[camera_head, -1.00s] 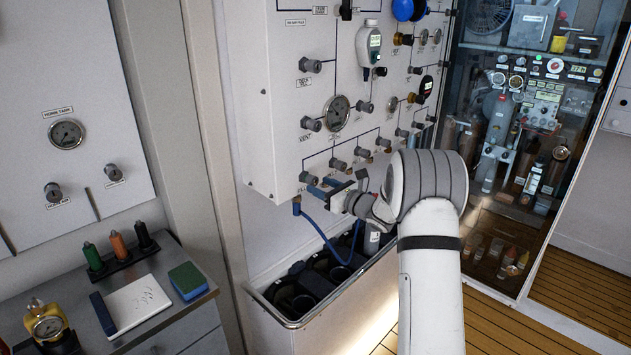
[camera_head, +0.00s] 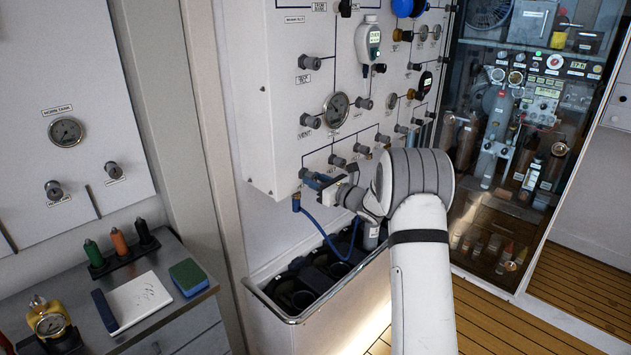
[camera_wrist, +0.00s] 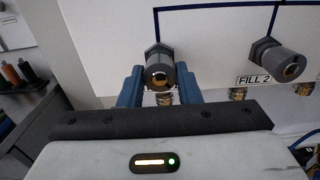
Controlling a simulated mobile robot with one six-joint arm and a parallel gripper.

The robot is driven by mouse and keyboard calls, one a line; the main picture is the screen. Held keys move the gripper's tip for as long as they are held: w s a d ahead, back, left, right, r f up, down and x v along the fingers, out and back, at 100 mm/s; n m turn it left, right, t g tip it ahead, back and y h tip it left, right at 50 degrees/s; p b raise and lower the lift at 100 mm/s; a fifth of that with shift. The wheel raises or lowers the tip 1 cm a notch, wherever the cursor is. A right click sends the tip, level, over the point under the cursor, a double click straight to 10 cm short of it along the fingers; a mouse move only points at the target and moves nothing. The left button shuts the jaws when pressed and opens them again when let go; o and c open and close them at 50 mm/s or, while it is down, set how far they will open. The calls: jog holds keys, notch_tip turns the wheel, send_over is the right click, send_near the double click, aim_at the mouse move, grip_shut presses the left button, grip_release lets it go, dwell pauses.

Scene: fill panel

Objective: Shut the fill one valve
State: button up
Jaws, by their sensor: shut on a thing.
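In the head view my gripper (camera_head: 311,180) is at the lower left end of the panel's bottom row of knobs. The knob is mostly hidden there by the fingers. Its own label is not readable in either view.
The fill 2 knob (camera_wrist: 288,65) sits just to the right, with its label (camera_wrist: 253,80) beside it. A blue hose (camera_head: 322,232) hangs below the panel (camera_head: 285,100). An open bin (camera_head: 292,320) stands beneath. A counter (camera_head: 165,312) is at lower left.

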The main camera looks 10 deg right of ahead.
jog(key=shift+c, duration=0.5)
